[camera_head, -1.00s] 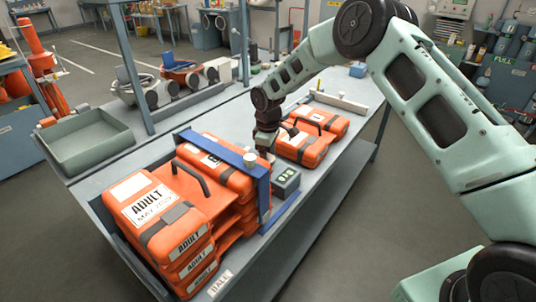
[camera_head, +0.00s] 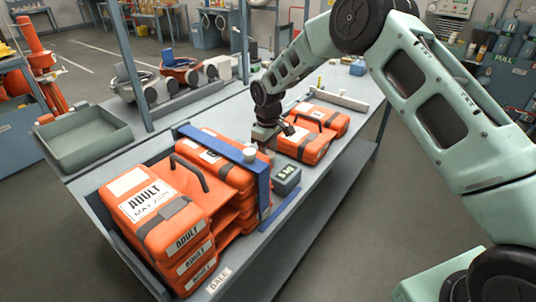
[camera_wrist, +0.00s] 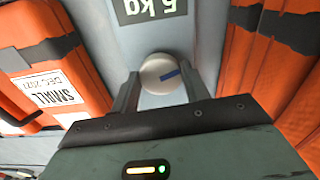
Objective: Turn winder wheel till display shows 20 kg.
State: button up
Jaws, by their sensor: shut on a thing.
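The winder wheel (camera_wrist: 161,73) is a round cream-white disc with a blue mark at its upper right edge, seen in the wrist view. My gripper (camera_wrist: 161,88) is shut on it, one finger at each side. The display (camera_wrist: 150,10) just beyond it reads 5 kg, upside down in that view. In the head view the display box (camera_head: 286,179) stands on the bench front, its figures tiny. My gripper (camera_head: 268,146) points down behind it there, and the wheel cannot be made out clearly.
Stacked orange ADULT cases (camera_head: 140,200) stand left, by a blue plate (camera_head: 230,152) with a white knob (camera_head: 250,155). Orange cases (camera_head: 305,145) lie close right of my gripper. A grey-green tray (camera_head: 82,140) sits at the left end of the bench.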

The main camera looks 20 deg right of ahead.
jog(key=m+b, duration=0.1)
jog(key=m, duration=0.2)
jog(key=shift+m, duration=0.3)
jog(key=shift+a+m+b, duration=0.1)
jog(key=shift+m+b, duration=0.55)
jog(key=shift+m, duration=1.25)
jog(key=o, duration=1)
jog(key=shift+r, duration=0.1)
notch_tip(320, 180, up, 17)
jog(key=b, duration=0.3)
jog(key=shift+r, duration=0.15)
